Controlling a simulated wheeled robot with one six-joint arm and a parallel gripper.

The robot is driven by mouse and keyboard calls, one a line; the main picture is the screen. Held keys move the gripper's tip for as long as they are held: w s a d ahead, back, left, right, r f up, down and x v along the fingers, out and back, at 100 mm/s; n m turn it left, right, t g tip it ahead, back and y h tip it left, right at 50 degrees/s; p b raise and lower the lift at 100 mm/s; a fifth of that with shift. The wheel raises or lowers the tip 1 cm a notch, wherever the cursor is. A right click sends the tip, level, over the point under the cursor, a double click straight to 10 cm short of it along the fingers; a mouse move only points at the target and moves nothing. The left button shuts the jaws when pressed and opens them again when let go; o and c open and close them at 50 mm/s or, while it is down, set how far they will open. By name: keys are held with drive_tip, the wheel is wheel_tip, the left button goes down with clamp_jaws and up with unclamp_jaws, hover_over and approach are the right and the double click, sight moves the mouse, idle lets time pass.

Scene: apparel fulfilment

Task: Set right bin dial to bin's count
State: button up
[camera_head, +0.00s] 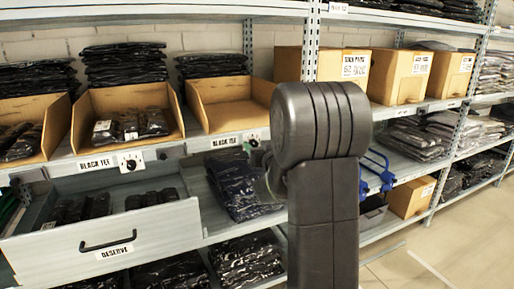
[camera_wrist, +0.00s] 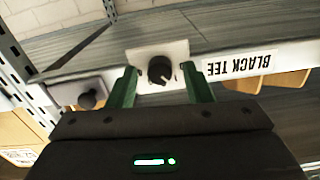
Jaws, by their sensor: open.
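The right bin (camera_head: 227,118) is a tan open box on the shelf, and its visible inside looks empty. The right bin dial (camera_head: 252,140) sits on a white plate right of a BLACK TEE label (camera_head: 225,141). In the inverted wrist view, the black dial knob (camera_wrist: 160,70) stands between the green fingers of my open gripper (camera_wrist: 161,86), with a gap on each side. A pale pointer mark faces the lower right there; scale numbers are unreadable. In the head view my arm mostly hides the gripper.
The left bin (camera_head: 80,120) holds black packs, with its own dial (camera_head: 131,161) below. A RESERVE drawer (camera_head: 60,250) stands open with black packs. A second dark knob (camera_wrist: 90,98) sits left of the dial in the wrist view. Floor at right is clear.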

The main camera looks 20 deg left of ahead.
drive_tip(key=shift+c, duration=0.5)
drive_tip(key=c, duration=0.9)
drive_tip(key=shift+f+b, duration=0.1)
drive_tip(key=shift+b, duration=0.2)
drive_tip(key=shift+n+b, duration=3.9)
drive_tip(key=shift+n, duration=0.1)
